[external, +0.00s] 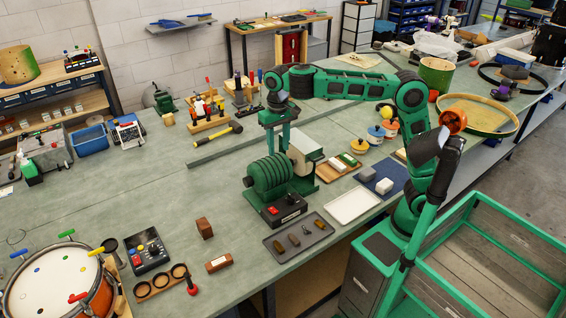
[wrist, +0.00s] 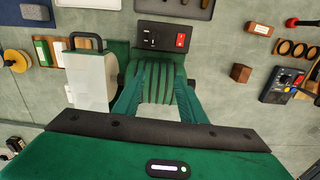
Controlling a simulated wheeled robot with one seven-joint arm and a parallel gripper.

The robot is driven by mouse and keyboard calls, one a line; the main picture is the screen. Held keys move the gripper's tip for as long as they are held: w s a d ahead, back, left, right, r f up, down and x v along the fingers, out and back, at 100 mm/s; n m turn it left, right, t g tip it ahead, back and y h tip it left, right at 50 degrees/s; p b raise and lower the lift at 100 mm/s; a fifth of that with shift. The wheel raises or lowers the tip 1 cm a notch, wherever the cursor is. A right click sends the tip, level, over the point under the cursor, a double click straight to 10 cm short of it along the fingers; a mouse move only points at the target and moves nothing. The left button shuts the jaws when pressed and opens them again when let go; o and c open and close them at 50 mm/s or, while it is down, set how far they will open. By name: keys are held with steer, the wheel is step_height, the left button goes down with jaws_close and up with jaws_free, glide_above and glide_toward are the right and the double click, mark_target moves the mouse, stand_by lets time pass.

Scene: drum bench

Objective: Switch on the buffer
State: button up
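The buffer (external: 268,177) is a green ribbed drum on a dark base (external: 290,206) near the bench's front edge. Its red switch (external: 274,210) is on the front of the base. In the wrist view the ribbed drum (wrist: 157,83) lies beyond my fingers, and the red switch (wrist: 181,40) shows at the right of the black panel (wrist: 160,36). I cannot tell the switch's position. My gripper (external: 284,145) points down above the buffer, behind the switch. In the wrist view its two green fingers (wrist: 157,100) are apart with nothing between them.
A pale box-like part (external: 304,153) adjoins the buffer. A dark tray (external: 298,237) with small pieces lies in front, and a white tray (external: 353,206) to the right. Open bench lies left of the buffer.

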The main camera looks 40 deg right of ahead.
glide_above(271, 208)
steer(key=f, duration=0.1)
step_height(271, 208, down, 22)
stand_by(0.8)
